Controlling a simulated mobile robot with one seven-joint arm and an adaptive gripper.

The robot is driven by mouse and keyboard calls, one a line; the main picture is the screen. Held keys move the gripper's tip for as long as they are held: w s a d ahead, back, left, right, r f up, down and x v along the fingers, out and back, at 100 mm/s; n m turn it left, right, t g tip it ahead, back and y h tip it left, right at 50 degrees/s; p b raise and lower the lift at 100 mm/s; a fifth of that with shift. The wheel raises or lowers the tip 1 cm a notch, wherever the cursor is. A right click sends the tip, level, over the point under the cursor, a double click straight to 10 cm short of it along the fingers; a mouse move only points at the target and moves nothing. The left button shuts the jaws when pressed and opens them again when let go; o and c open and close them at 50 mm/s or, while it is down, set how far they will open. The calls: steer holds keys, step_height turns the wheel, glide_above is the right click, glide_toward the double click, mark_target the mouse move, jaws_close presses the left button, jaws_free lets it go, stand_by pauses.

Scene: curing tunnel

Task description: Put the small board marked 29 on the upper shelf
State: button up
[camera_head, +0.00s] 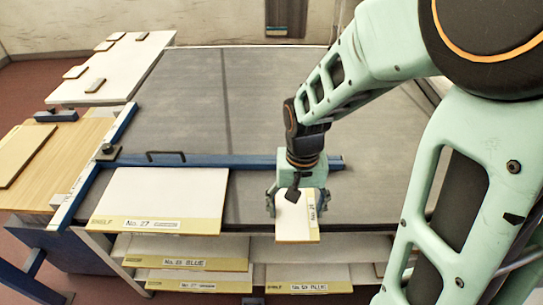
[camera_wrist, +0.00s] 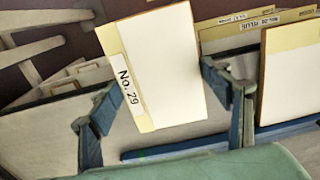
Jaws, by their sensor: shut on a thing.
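The small board marked 29 (camera_head: 291,222) is white with a yellow front edge and a white label; it also shows in the wrist view (camera_wrist: 165,60), where "No. 29" is readable. My gripper (camera_head: 294,200) is shut on it, with one finger at each side in the wrist view (camera_wrist: 160,95). The board is at the front edge of the dark table top, its near end jutting past the edge; whether it touches the surface is unclear. Shelf levels with boards (camera_head: 190,264) lie below the table front; I cannot tell which is the upper shelf.
A large white board marked 27 (camera_head: 165,190) lies on the table to the left. A blue bar (camera_head: 225,161) crosses the dark table top (camera_head: 235,100) behind the gripper. A wooden side table (camera_head: 60,150) stands at left.

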steer(key=w+f, duration=0.1)
steer(key=w, duration=0.1)
steer(key=w+a+f+b, duration=0.1)
steer(key=w, duration=0.1)
steer(key=w+f, duration=0.1)
steer(key=w, duration=0.1)
steer(key=shift+a+f, duration=0.15)
steer(key=shift+f, duration=0.05)
steer(key=w+f+b, duration=0.2)
steer(key=f, duration=0.1)
steer(key=w+f+b, duration=0.1)
steer(key=shift+w+a+f, duration=0.25)
steer(key=shift+w+a, duration=0.15)
steer(key=f+b, duration=0.2)
steer(key=f, duration=0.1)
steer(key=shift+w+a, duration=0.1)
steer(key=shift+w, duration=0.2)
steer(key=shift+f+b, duration=0.3)
steer(key=shift+f, duration=0.05)
steer(key=shift+f, duration=0.1)
steer(key=shift+f, duration=0.15)
steer(key=o, duration=1.2)
steer(key=shift+r, duration=0.2)
